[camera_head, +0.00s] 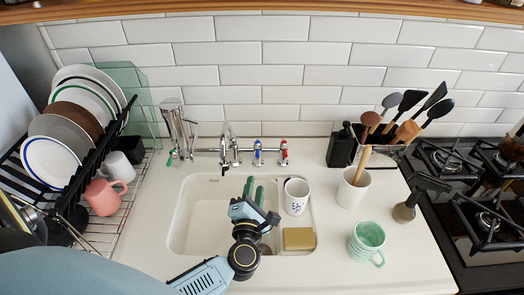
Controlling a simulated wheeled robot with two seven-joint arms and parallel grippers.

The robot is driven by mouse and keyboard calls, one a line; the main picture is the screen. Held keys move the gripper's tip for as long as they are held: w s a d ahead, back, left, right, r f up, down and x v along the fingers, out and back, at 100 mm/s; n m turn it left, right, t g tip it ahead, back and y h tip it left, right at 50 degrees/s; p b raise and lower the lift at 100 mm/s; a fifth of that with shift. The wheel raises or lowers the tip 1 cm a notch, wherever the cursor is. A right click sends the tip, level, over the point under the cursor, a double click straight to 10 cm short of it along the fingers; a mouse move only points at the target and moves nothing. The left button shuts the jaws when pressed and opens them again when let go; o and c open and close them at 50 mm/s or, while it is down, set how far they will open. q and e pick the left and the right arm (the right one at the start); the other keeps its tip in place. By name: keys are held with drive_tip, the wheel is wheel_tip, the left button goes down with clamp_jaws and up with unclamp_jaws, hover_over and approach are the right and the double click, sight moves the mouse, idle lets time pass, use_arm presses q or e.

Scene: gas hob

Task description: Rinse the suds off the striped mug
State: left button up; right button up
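A mint-green mug (368,240) with paler bands, the one that looks striped, stands on the counter right of the sink, its handle toward the lower right. My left gripper (255,191) is over the right part of the sink basin (200,212). Its two green fingers are a little apart, with nothing seen between them. It is well left of the mint-green mug. The tap (229,150) is behind the basin, between it and the tiled wall; no water shows. My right gripper is not in view.
A white mug with dark marks (296,196) and a yellow sponge (298,238) are just right of my gripper. A white crock (352,188) holds a wooden handle. A dish rack (125,205) with plates and a pink mug (105,196) stands left. The hob (462,225) is right.

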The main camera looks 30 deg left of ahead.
sight(257, 154)
use_arm(q)
drive_tip(key=shift+n, duration=0.3)
drive_tip(key=x, duration=0.6)
drive_tip(key=a+b+x, duration=0.1)
drive_tip(key=x, duration=0.6)
drive_tip(key=shift+a+f, duration=0.1)
drive_tip(key=shift+f, duration=0.05)
clamp_jaws()
